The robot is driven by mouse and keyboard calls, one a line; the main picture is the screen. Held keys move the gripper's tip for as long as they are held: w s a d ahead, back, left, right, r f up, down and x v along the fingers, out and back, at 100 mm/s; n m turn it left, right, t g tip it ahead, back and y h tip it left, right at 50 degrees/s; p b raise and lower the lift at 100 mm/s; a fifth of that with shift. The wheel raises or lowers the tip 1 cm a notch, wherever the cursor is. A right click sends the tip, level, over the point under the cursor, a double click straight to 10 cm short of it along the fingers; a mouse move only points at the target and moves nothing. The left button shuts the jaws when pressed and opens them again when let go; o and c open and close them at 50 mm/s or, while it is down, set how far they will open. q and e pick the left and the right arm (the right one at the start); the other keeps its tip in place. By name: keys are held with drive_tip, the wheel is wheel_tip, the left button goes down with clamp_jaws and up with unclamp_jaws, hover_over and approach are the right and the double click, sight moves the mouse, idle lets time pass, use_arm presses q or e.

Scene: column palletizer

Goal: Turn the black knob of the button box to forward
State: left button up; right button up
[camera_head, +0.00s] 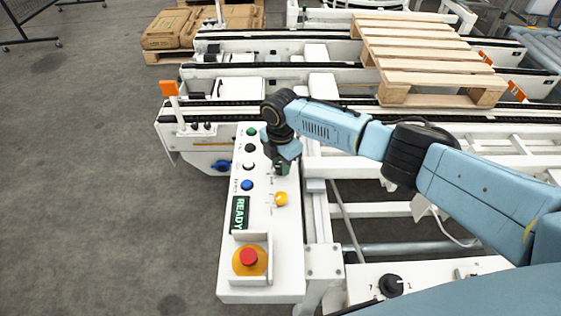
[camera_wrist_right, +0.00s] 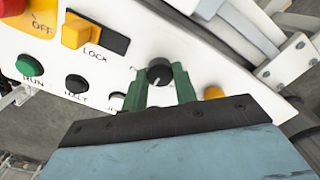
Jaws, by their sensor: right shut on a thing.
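The white button box (camera_head: 262,215) stands in the middle of the head view, with buttons along its sloping face. My right gripper (camera_head: 281,168) reaches down to its right-hand row, above the yellow button. In the right wrist view the black knob (camera_wrist_right: 159,71) sits between the two green fingers of my right gripper (camera_wrist_right: 159,80), which are shut on it at its sides. The knob's pointer and its labels are mostly covered by the fingers, so I cannot tell its exact setting. My left gripper is not in view.
A red emergency button (camera_head: 249,257) sits in a white guard beside the green READY display (camera_head: 239,215). Green, black and blue buttons line the left row. Another black knob (camera_head: 391,285) is on a lower white box. Conveyors with a wooden pallet (camera_head: 418,50) lie behind.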

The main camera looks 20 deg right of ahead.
drive_tip(key=m+p, duration=0.2)
drive_tip(key=shift+r+m, duration=0.1)
drive_tip(key=shift+m, duration=0.3)
drive_tip(key=shift+m+p, duration=0.45)
drive_tip(key=shift+m, duration=0.35)
drive_tip(key=shift+m+p, duration=0.5)
drive_tip(key=shift+m, duration=0.6)
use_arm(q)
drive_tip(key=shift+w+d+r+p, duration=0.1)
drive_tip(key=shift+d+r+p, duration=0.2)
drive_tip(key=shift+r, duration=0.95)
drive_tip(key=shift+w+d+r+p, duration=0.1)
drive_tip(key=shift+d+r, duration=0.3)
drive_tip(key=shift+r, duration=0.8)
use_arm(e)
drive_tip(key=shift+m, duration=0.8)
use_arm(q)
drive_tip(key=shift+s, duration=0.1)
use_arm(e)
drive_tip(key=o, duration=1)
drive_tip(key=shift+c, duration=0.2)
